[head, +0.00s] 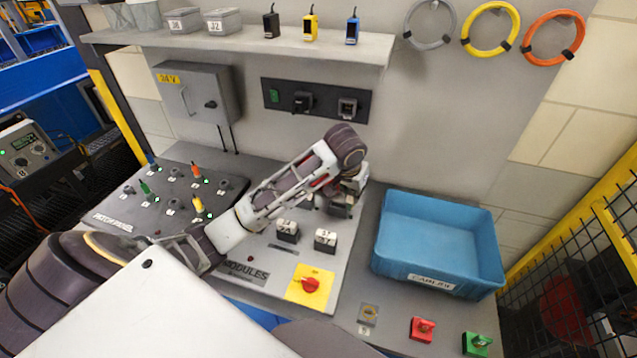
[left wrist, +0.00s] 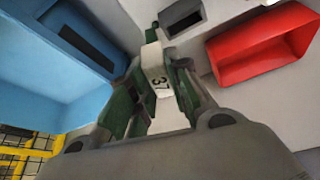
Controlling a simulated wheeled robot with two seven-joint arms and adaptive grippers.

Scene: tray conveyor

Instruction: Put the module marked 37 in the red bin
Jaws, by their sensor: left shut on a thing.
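My left gripper (head: 347,195) is beside the blue bin, above the right part of the modules board (head: 258,250). The left wrist view shows its green fingers (left wrist: 155,90) shut on a pale module marked 37 (left wrist: 157,72). In the head view I cannot make out that module behind the gripper. A red bin (left wrist: 265,48), open and seemingly empty, shows at the right of the left wrist view. I do not see it in the head view. My right gripper is in neither view.
Two other modules (head: 286,231) (head: 325,240) stand on the board near a red knob on a yellow plate (head: 310,285). The blue cables bin (head: 435,276) stands to the right. A patch panel (head: 165,195) lies left. A shelf (head: 240,46) overhangs behind; yellow mesh fencing (head: 590,230) bounds the right.

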